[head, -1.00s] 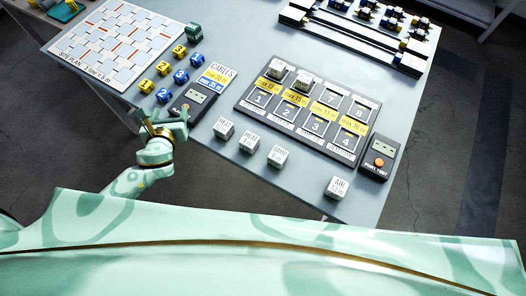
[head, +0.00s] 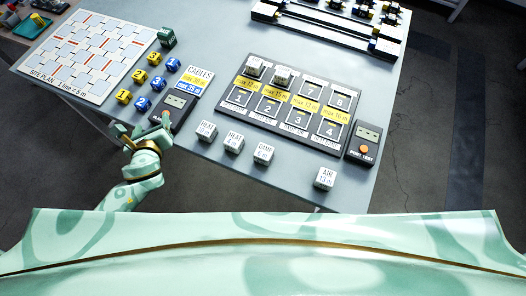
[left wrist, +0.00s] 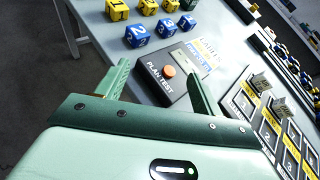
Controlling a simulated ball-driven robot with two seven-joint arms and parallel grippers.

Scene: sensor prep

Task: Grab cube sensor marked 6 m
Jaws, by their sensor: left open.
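Several white cube sensors stand in a row along the table's near edge in the head view. The third from the left (head: 263,153) seems to be marked 6 m, though its print is small. To its left stand two cubes marked HEAT, (head: 207,131) and (head: 234,142); to the right stands an AIR cube (head: 324,178). My left gripper (head: 142,128) is open and empty at the table's left near edge, left of the cubes and by the plan test box. In the left wrist view its spread fingers (left wrist: 157,68) have the plan test box between and beyond them. My right gripper is not in view.
The plan test box (head: 175,108) has an orange button. A dark numbered board (head: 300,113) holds two white cubes in its back row. A port test box (head: 363,143) stands to its right. Blue and yellow cubes (head: 152,83) sit near the site plan (head: 88,55).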

